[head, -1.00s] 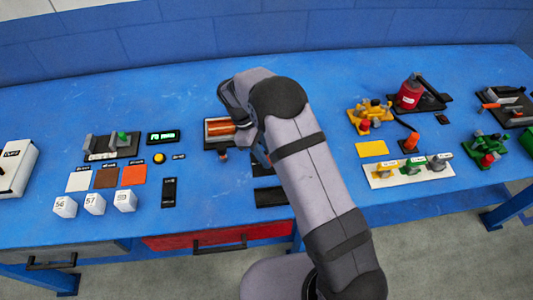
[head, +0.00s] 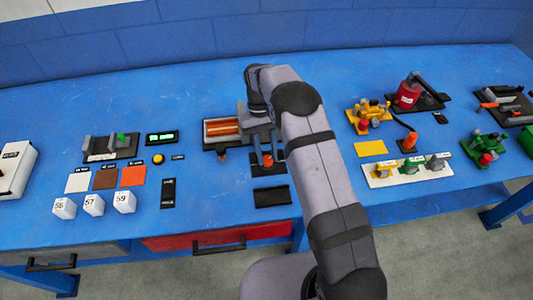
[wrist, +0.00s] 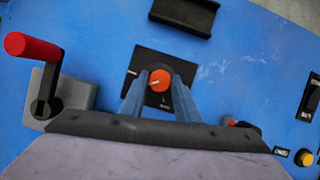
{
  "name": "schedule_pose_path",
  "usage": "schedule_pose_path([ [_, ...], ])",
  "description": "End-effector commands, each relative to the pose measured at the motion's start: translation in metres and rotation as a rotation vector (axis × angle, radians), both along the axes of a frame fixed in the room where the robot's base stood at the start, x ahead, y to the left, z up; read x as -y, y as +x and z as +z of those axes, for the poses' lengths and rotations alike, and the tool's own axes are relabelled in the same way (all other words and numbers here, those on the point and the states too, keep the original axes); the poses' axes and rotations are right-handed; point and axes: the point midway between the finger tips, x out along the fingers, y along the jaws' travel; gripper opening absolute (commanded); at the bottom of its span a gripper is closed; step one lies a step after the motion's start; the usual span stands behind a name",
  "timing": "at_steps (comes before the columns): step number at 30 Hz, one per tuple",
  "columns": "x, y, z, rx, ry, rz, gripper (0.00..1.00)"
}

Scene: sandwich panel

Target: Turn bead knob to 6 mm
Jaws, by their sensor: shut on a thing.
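The bead knob is a round orange-red knob (wrist: 160,80) with a white pointer line, on a black plate (wrist: 151,62) in the wrist view. The pointer lies toward the left and slightly down in that view. My gripper (wrist: 159,88) has one blue finger on each side of the knob and is shut on it.
A crank with a red handle (wrist: 31,46) stands at the left in the wrist view. A black tray-like block (wrist: 185,14) lies beyond the knob plate. A yellow button (wrist: 304,157) sits at lower right. Open blue table lies between them.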

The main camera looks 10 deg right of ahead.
Motion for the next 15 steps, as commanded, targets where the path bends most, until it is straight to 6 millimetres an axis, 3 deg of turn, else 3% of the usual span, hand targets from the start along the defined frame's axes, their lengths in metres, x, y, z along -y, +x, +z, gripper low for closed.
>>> schedule_pose_path([
  [15,0.0037,0.0,0.0009,0.001,0.0,-0.435,0.07],
])
